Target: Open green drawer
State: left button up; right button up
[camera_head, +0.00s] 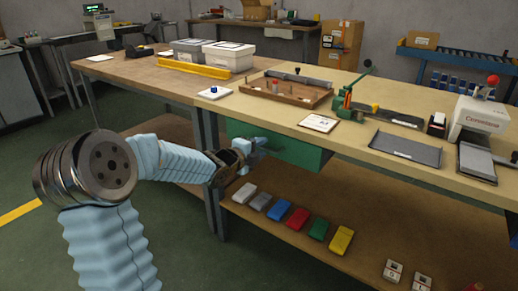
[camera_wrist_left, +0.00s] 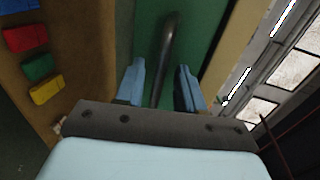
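The green drawer (camera_head: 300,151) hangs under the top of the right-hand workbench. Its front also fills the middle of the left wrist view (camera_wrist_left: 195,35). A dark bar handle (camera_wrist_left: 168,50) runs along the drawer front. My left gripper (camera_head: 258,147) is at the drawer's left part, below the table edge. In the left wrist view its two blue fingers (camera_wrist_left: 160,87) are open, one on each side of the handle, with gaps between them and the bar. Whether the drawer is fully shut is hard to tell. My right gripper is not in view.
The workbench top (camera_head: 365,150) overhangs the drawer. Below, a lower shelf (camera_head: 290,236) carries a row of coloured blocks, such as the red one (camera_head: 297,219). A table leg (camera_head: 213,165) stands close to my left forearm. Open floor lies at the left.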

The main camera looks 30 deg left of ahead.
pick_arm(q)
jog(key=shift+c, duration=0.5)
grip_shut()
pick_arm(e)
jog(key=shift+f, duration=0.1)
